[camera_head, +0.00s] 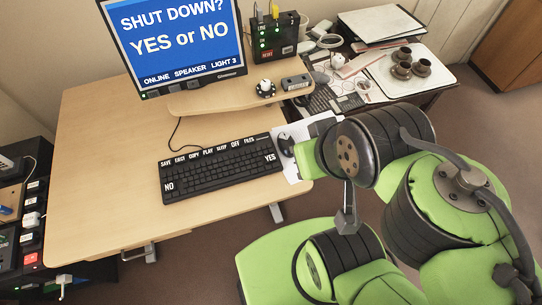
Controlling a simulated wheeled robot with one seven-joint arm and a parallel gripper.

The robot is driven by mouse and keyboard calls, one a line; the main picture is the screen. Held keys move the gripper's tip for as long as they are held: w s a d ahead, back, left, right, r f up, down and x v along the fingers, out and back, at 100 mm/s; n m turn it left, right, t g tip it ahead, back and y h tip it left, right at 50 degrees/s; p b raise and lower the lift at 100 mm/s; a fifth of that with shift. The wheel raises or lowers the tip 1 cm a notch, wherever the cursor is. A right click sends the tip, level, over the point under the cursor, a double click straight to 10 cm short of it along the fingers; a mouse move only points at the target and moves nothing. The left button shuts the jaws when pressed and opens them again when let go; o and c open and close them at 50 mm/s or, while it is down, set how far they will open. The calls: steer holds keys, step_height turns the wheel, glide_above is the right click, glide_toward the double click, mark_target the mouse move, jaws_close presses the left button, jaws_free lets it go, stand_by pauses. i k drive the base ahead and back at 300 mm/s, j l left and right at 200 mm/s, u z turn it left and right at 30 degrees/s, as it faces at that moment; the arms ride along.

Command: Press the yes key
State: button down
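The black keyboard (215,171) lies near the right front part of the wooden desk. Its yes key (270,157) is a dark key with white YES letters at the right end. The no key (169,186) is at the left end. The monitor (172,42) shows SHUT DOWN? and YES or NO on blue. My green and black arm is to the right of the keyboard, apart from the yes key. I cannot make out my gripper's fingers.
A dark mouse (285,144) rests on a white pad just right of the keyboard, close to my arm. A raised shelf (215,100) stands behind the keyboard. A tray (438,72) with brown cups is at the back right. The desk's left side is clear.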

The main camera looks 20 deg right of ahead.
mark_target(272, 158)
steer(key=j, duration=0.4)
steer(key=i+j, duration=0.15)
steer(key=j, duration=0.65)
steer(key=i+z, duration=0.05)
steer(key=i, duration=0.05)
